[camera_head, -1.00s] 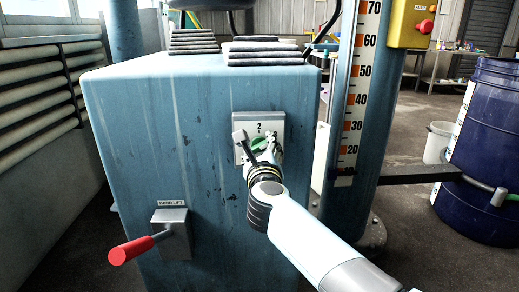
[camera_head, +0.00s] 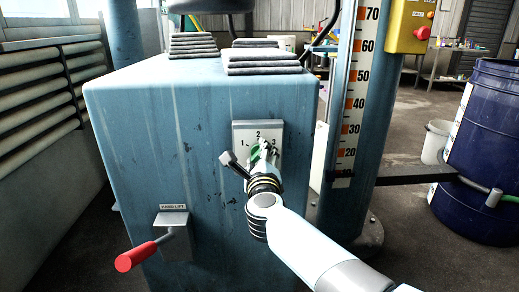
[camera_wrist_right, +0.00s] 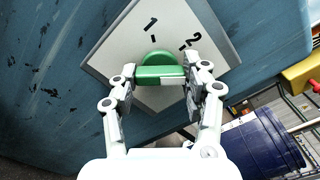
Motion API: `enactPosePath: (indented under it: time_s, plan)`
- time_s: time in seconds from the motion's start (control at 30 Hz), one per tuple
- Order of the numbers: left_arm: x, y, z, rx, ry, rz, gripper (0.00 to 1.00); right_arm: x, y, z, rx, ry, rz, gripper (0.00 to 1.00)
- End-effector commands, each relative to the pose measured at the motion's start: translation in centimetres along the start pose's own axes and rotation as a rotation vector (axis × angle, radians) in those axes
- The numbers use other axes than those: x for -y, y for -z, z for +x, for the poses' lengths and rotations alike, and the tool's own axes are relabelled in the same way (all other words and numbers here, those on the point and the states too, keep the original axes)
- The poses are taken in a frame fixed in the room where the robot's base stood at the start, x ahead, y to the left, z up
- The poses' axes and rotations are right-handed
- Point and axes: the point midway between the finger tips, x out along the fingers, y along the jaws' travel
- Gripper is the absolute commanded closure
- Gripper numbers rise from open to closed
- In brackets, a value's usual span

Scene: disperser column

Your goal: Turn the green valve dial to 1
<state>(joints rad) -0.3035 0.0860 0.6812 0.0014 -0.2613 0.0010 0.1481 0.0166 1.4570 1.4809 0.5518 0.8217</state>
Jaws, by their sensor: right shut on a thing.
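The green valve dial (camera_head: 255,152) sits on a pale square plate (camera_head: 242,129) on the front of the blue housing. The plate carries the numbers 1, 2 and 3 from left to right. My right gripper (camera_head: 249,158) is at the dial and tilted, its left finger lower. In the right wrist view, its fingers (camera_wrist_right: 161,75) are shut on the two ends of the dial's green bar (camera_wrist_right: 160,75). The 1 is above the bar there and the 2 is to the upper right. The dial's exact pointing is unclear. My left gripper is out of view.
A red-handled hand lift lever (camera_head: 137,256) juts from the housing (camera_head: 140,130) at lower left. A scale column (camera_head: 350,110), a yellow switch box (camera_head: 411,25) and a blue drum (camera_head: 485,150) stand to the right. Dark slabs (camera_head: 262,62) lie on top.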

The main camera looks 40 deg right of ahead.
Motion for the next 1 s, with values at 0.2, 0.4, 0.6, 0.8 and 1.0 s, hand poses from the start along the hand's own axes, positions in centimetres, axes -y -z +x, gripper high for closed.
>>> enactPosePath:
  time_s: [0.2, 0.4, 0.6, 0.8, 1.0]
  plan:
    - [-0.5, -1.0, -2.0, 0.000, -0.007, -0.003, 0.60, 0.3, -0.4, 0.0, 0.001, -0.002, -0.205, 0.85]
    - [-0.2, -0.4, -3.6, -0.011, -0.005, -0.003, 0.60, 0.2, -0.3, 0.0, 0.000, -0.002, -0.395, 0.85]
    - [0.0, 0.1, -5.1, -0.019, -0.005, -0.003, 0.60, 0.2, -0.3, 0.0, 0.001, -0.003, -0.585, 0.85]
    - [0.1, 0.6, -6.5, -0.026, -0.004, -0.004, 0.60, 0.1, -0.2, 0.0, 0.001, -0.003, -0.775, 0.85]
    - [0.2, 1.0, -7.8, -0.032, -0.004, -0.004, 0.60, 0.1, -0.2, 0.0, 0.001, -0.003, -0.966, 0.85]
